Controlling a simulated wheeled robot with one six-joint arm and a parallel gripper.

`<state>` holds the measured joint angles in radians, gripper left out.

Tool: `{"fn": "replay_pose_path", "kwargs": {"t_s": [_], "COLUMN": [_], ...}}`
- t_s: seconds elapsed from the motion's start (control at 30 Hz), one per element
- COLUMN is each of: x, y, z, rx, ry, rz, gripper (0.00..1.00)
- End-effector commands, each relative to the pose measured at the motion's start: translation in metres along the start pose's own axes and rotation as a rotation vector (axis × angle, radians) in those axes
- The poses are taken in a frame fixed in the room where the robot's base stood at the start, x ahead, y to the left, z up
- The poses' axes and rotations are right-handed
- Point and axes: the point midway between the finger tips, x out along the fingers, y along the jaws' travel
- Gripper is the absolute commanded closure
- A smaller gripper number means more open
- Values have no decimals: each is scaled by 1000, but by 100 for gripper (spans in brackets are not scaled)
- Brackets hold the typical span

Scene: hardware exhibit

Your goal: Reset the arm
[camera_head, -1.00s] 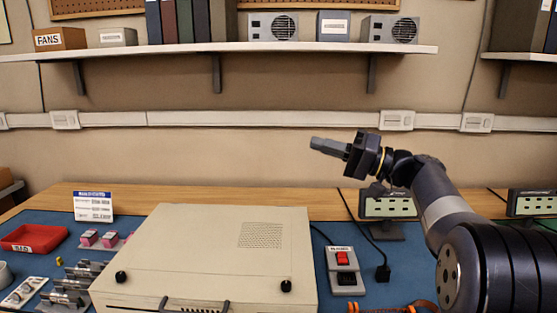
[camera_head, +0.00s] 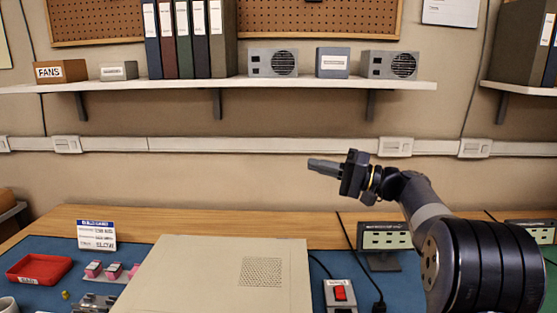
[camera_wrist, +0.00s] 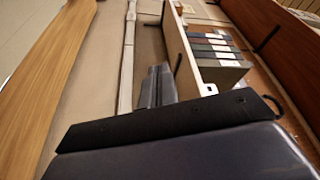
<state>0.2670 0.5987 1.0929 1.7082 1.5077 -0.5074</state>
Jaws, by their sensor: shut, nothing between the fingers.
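My gripper (camera_head: 322,167) is held in the air above the back of the workbench, in front of the wall and below the shelf in the head view. It points left and its fingers are together with nothing between them. In the wrist view the closed fingers of my gripper (camera_wrist: 155,88) show against the wall, with the shelf and its binders beyond, turned on their side. My arm comes in from the right side of the head view.
A beige computer case (camera_head: 215,275) lies on the blue mat (camera_head: 40,248). A red tray (camera_head: 38,269) and sign card (camera_head: 97,235) are at left. A red switch box (camera_head: 340,293) and display panel (camera_head: 385,237) are at right. The wall shelf (camera_head: 215,86) runs above.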

Motion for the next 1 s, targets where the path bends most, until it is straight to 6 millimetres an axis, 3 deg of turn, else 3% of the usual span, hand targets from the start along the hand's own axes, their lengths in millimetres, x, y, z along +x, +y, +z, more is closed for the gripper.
{"fn": "replay_pose_path", "kwargs": {"t_s": [0.4,1.0], "x": [4,13], "y": [-3,-3], "z": [-14,-7], "rx": [62,65], "ry": [-1,-12], "rz": [22,37], "gripper": [100,100]}}
